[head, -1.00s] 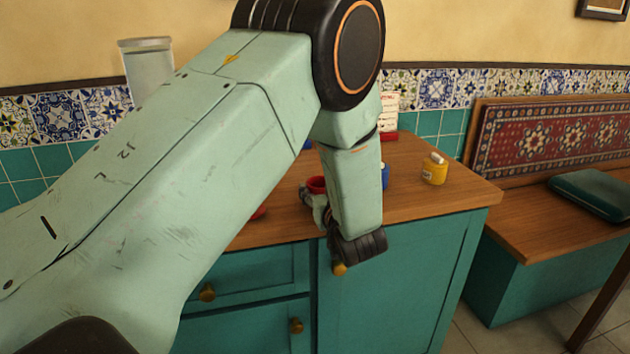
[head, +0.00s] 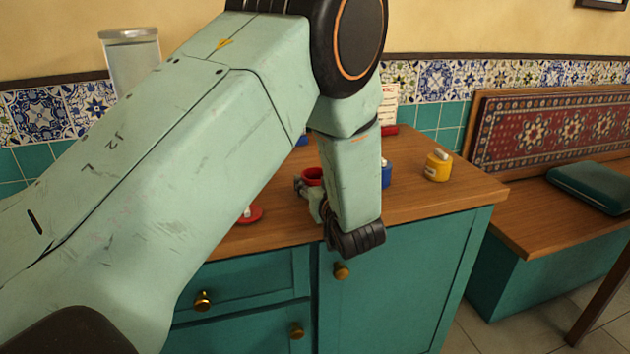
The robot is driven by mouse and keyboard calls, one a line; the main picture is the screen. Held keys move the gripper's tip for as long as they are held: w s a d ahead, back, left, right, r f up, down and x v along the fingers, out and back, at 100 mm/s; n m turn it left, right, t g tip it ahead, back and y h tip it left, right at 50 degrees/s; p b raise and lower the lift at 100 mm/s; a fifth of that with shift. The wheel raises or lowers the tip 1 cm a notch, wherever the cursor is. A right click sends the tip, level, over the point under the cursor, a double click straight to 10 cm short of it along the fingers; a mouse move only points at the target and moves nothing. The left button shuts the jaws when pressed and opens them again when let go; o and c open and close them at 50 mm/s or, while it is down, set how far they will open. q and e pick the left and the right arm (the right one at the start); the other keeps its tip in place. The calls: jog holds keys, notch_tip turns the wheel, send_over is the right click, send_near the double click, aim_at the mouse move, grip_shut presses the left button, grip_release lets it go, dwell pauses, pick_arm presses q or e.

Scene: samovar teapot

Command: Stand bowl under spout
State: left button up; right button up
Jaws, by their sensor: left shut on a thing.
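My left arm crosses the view from the left and bends down over the counter's front edge. My left gripper (head: 309,196) is partly hidden behind my own wrist. It is shut on a small red bowl (head: 313,174), whose rim shows just above the fingers and left of the wrist. The bowl looks upright, but I cannot tell whether it touches the counter. No spout shows; my arm covers much of the left and middle of the counter. My right gripper is not in view.
On the wooden counter (head: 440,196) are a yellow pot (head: 437,167), a half-hidden blue thing (head: 386,175) and a red saucer-like piece (head: 250,215). A card (head: 388,105) stands at the back. A clear cylinder (head: 133,62) rises behind my arm. A bench is at the right.

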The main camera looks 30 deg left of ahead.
pick_arm(q)
jog(key=shift+f, duration=0.15)
jog(key=o, duration=1)
jog(key=shift+a+f, duration=0.1)
jog(key=shift+f, duration=0.05)
jog(key=o, duration=0.3)
